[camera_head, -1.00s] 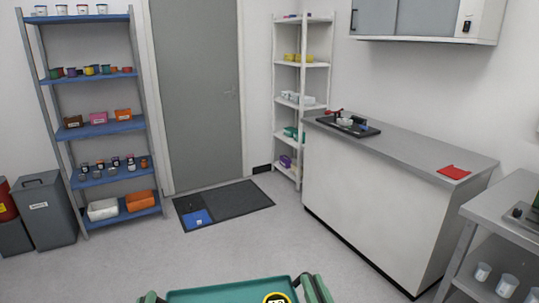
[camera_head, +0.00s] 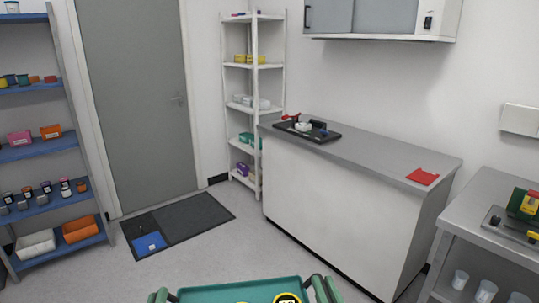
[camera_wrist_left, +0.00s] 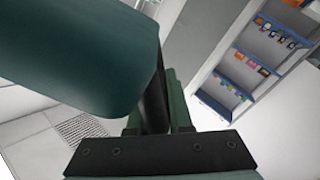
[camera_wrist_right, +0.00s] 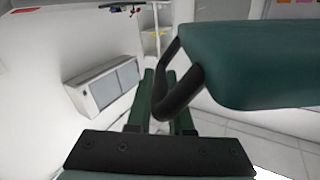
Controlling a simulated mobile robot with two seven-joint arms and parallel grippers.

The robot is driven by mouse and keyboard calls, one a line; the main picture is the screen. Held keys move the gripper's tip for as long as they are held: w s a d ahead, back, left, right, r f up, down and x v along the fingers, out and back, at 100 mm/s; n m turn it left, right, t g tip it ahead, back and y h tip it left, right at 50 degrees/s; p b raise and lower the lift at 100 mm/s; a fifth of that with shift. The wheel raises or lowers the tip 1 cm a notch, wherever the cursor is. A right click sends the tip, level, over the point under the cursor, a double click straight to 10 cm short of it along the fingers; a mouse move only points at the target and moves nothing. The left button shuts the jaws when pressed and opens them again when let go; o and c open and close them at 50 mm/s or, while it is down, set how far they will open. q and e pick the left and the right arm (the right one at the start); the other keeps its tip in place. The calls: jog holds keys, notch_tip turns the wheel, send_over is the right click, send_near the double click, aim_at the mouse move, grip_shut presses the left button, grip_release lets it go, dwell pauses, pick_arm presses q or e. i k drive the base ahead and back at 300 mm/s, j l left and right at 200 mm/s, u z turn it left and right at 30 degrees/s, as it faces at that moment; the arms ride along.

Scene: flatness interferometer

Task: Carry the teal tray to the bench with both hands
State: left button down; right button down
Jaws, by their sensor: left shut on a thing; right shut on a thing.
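The teal tray (camera_head: 240,291) is at the bottom middle of the head view, its near part cut off. A round yellow and black thing (camera_head: 287,298) shows on it. My left gripper (camera_head: 160,296) is at its left end and my right gripper (camera_head: 322,290) at its right end. In the left wrist view the green fingers are shut on a black handle (camera_wrist_left: 154,100) beside the tray's teal side (camera_wrist_left: 80,55). In the right wrist view the other fingers are shut on a black handle (camera_wrist_right: 178,95). The white bench (camera_head: 330,215) with a grey top stands ahead, slightly right.
A black board with small parts (camera_head: 306,131) lies at the bench top's far end, a red mat (camera_head: 422,177) near its right end. The top between is clear. A metal table (camera_head: 490,232) stands at right. Dark floor mat (camera_head: 190,220) and blue shelves (camera_head: 38,152) are left.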

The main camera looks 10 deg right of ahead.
aim_at(372, 160)
jog(key=i+z, duration=0.25)
jog(key=i, duration=0.45)
jog(key=i+z, duration=0.15)
jog(key=i, duration=0.6)
jog(key=i+j+z, duration=0.15)
jog(key=i, duration=0.6)
jog(key=i+j+z, duration=0.1)
jog(key=i+z, duration=0.35)
jog(key=i, duration=0.95)
jog(key=i+z, duration=0.15)
jog(key=z, duration=0.15)
jog(key=i+z, duration=0.15)
jog(key=z, duration=0.45)
